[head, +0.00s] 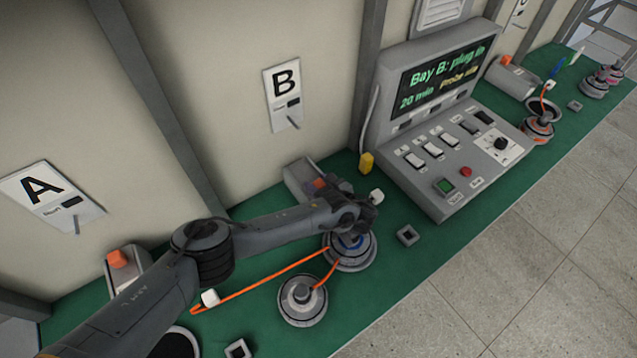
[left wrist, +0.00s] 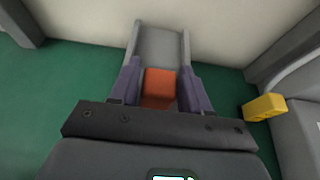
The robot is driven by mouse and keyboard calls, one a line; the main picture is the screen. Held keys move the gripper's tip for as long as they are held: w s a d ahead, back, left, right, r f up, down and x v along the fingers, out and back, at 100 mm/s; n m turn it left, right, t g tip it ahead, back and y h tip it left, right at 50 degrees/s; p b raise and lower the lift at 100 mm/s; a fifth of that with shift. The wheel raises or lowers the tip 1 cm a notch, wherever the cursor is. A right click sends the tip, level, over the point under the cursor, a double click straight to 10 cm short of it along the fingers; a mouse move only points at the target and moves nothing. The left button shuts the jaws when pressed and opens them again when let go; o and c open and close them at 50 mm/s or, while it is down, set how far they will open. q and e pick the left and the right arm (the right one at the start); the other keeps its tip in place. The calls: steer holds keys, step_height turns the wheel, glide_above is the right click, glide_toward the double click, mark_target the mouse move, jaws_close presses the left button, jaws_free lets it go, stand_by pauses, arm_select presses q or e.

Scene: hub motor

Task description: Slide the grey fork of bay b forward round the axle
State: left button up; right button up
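Bay B's grey fork (head: 299,178) lies against the wall below the B sign, with an orange block (head: 320,183) on it. In the left wrist view the grey fork (left wrist: 160,45) points away, and the orange block (left wrist: 160,86) sits near its close end. My left gripper (left wrist: 160,80) has its two fingers apart, one on each side of the orange block. Small gaps seem to show; firm contact cannot be seen. In the head view my left wrist hides the fingers. A round hub motor (head: 350,258) with a blue ring stands below my wrist. My right gripper is not in view.
An orange cable (head: 262,285) with a white plug (head: 210,297) runs to the hubs. A second hub (head: 302,300) stands in front. The grey console (head: 440,150) is at the right. A yellow block (head: 366,162) sits beside it; it also shows in the left wrist view (left wrist: 264,107).

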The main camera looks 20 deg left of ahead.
arm_select(q)
steer(key=shift+s+d, duration=0.1)
steer(key=p+v, duration=0.1)
steer(key=v, duration=0.9)
steer(key=shift+s+d+r, duration=0.15)
steer(key=shift+d+r, duration=0.05)
steer(key=shift+d, duration=0.1)
